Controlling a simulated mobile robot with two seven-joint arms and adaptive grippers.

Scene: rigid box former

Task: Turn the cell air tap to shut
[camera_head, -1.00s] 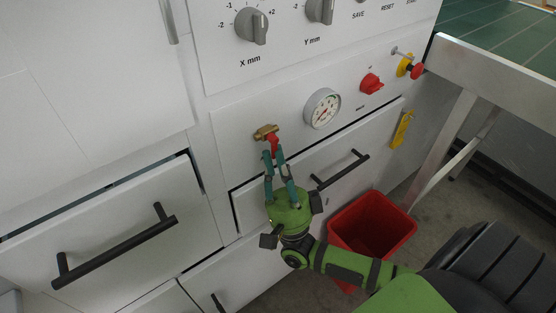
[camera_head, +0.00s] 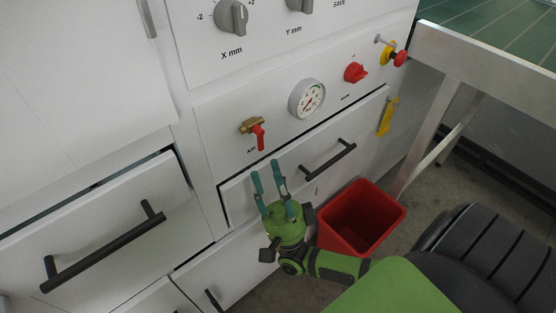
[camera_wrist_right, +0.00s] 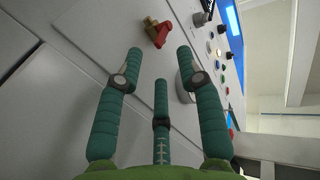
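The air tap is a brass valve (camera_head: 250,125) with a red lever handle (camera_head: 259,136) on the white panel, above the word AIR. The lever hangs down from the brass body, tilted slightly right. In the right wrist view the red lever (camera_wrist_right: 160,35) shows beyond the fingertips. My right gripper (camera_head: 265,168) is below the tap, apart from it, its green fingers pointing up and spread with nothing between them. It also shows open and empty in the right wrist view (camera_wrist_right: 160,70). My left gripper is not in view.
A pressure gauge (camera_head: 307,98) and a red rotary switch (camera_head: 355,73) sit right of the tap. Drawers with black handles (camera_head: 328,158) lie below. A red bin (camera_head: 391,213) stands on the floor, near my right arm. A metal table frame (camera_head: 470,62) is at right.

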